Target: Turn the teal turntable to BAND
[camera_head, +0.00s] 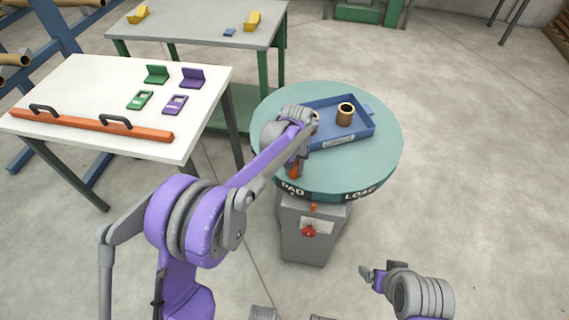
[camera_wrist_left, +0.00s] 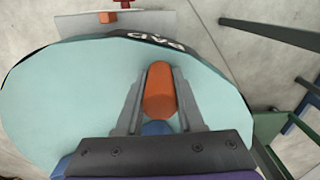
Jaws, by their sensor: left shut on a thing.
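The teal turntable (camera_head: 380,150) sits on a grey pedestal (camera_head: 305,240). Its dark front rim shows the labels PAD (camera_head: 292,190) and LOAD (camera_head: 360,193); no BAND label is visible. A small orange marker (camera_head: 313,207) on the pedestal stands between these labels. My left gripper (camera_head: 296,166) is at the turntable's front left edge. In the left wrist view its fingers are shut on an upright orange handle (camera_wrist_left: 160,90), near the PAD label (camera_wrist_left: 158,41). My right gripper (camera_head: 372,276) is low, right of the pedestal and apart from it; its fingers are too small to judge.
A blue tray (camera_head: 368,129) with a brown cylinder (camera_head: 345,114) rests on the turntable, partly behind my left arm. A white table (camera_head: 75,85) at left holds an orange bar (camera_head: 80,123) and small brackets. A grey table (camera_head: 195,25) stands behind. Floor at right is clear.

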